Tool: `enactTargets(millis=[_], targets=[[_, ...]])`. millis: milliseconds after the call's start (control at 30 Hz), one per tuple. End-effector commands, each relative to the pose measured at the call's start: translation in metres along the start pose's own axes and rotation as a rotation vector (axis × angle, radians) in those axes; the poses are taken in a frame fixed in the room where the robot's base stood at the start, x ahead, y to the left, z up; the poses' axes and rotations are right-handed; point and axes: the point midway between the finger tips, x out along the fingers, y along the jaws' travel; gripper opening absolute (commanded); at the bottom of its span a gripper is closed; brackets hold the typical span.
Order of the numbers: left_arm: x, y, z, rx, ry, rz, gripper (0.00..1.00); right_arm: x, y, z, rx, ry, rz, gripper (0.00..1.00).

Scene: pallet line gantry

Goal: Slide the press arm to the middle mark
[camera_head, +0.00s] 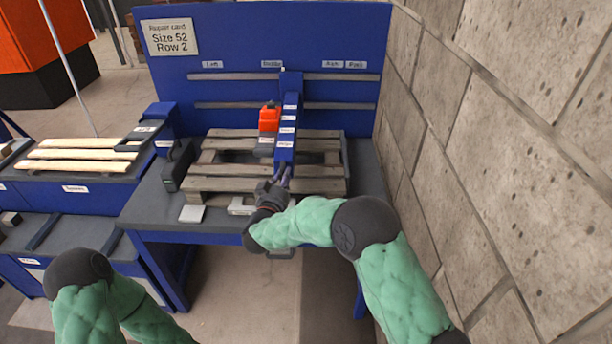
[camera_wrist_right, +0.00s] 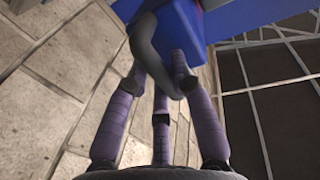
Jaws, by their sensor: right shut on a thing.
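The press arm (camera_head: 287,118) is a blue beam with several small labels. It reaches from the rails (camera_head: 235,76) on the blue back panel out over a wooden pallet. Its top stands just right of the middle label plate (camera_head: 272,64), whose text is too small to read. My right gripper (camera_head: 284,178) is at the near end of the arm. In the right wrist view its purple fingers (camera_wrist_right: 160,82) are closed around a dark grey curved handle (camera_wrist_right: 147,50) below the blue beam end (camera_wrist_right: 180,28). My left gripper is out of view; only its arm shows at bottom left.
The pallet (camera_head: 222,184) lies on the grey bench, with a red-orange block (camera_head: 269,118) left of the beam. Other label plates sit at left (camera_head: 212,64) and right (camera_head: 332,64). A repair card (camera_head: 170,37) reads Size 52, Row 2. A stone wall (camera_head: 510,150) stands close at right.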

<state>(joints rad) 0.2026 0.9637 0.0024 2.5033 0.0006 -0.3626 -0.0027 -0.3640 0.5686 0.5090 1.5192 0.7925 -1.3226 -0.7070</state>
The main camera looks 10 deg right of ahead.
Motion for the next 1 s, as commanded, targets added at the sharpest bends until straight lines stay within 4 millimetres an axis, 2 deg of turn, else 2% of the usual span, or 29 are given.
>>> enactTargets(millis=[200, 600, 633, 700, 1000], targets=[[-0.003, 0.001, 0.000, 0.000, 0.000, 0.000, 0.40, -0.003, -0.018, -0.002, 0.002, 0.003, 0.000, 0.00], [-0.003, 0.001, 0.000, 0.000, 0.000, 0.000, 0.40, -0.003, -0.020, -0.002, 0.002, 0.003, 0.002, 0.00], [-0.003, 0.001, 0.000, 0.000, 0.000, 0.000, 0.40, -0.003, -0.020, -0.002, 0.002, 0.003, 0.002, 0.29], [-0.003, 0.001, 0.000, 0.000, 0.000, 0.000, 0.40, -0.003, -0.020, -0.002, 0.002, 0.003, 0.002, 0.49], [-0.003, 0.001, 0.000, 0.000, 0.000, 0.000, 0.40, -0.003, -0.020, -0.001, 0.001, 0.001, 0.001, 0.49]])
